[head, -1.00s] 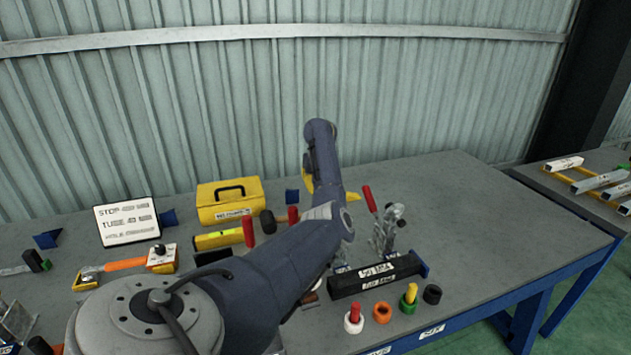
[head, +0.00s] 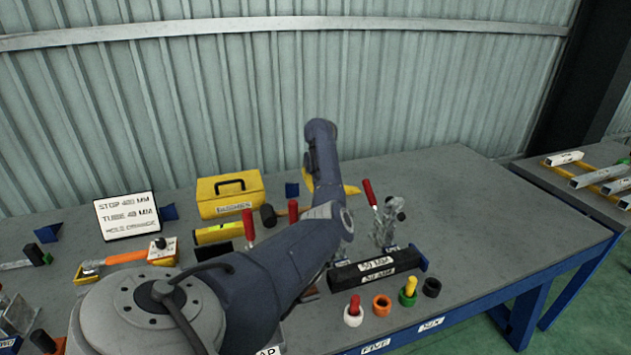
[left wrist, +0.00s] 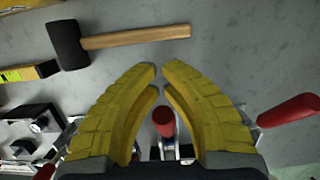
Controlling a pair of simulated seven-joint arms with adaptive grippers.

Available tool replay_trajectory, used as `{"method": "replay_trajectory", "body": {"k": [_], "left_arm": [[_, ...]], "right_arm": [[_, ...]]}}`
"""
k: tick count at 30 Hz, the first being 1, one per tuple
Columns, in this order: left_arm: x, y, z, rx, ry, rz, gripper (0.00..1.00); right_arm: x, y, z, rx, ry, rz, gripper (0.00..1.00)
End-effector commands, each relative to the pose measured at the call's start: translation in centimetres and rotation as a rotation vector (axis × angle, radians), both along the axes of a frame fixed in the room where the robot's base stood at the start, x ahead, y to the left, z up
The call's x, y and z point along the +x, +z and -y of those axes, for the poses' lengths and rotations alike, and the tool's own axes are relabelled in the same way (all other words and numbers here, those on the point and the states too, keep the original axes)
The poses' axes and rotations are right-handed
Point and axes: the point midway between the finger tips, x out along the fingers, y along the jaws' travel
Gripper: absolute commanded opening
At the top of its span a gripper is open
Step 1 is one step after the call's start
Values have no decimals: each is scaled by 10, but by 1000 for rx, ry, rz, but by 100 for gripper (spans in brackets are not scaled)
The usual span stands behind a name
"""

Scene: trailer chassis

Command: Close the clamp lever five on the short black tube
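The short black tube (head: 348,278) lies in its fixture near the table's front edge, with white labels on its front. Labels FIVE (head: 375,346) and SIX (head: 431,324) are on the table edge. A clamp (head: 388,226) with a raised red lever (head: 369,193) stands behind the tube's right part. My left arm hides the left part of this area. My left gripper (left wrist: 161,70) has curved yellow fingers, tips almost meeting. A red lever end (left wrist: 163,122) shows between the fingers, apparently without being gripped. Another red lever (left wrist: 290,110) is right of them. My right gripper is out of view.
A yellow toolbox (head: 230,195), a sign (head: 127,216) and more red levers (head: 248,228) stand left of my arm. A mallet (left wrist: 120,40) lies beyond the fingertips. Coloured rings and plugs (head: 382,305) line the front. The table's right side is clear.

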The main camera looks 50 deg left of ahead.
Motion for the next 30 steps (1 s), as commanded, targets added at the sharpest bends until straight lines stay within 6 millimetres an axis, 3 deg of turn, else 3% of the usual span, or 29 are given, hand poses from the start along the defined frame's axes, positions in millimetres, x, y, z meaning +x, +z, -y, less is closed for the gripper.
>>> {"method": "replay_trajectory", "body": {"k": [19,30], "left_arm": [[-6,0,18,-2,-1,0,0],[-10,12,28,-1,-1,0,0]], "right_arm": [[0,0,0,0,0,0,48],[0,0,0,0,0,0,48]]}}
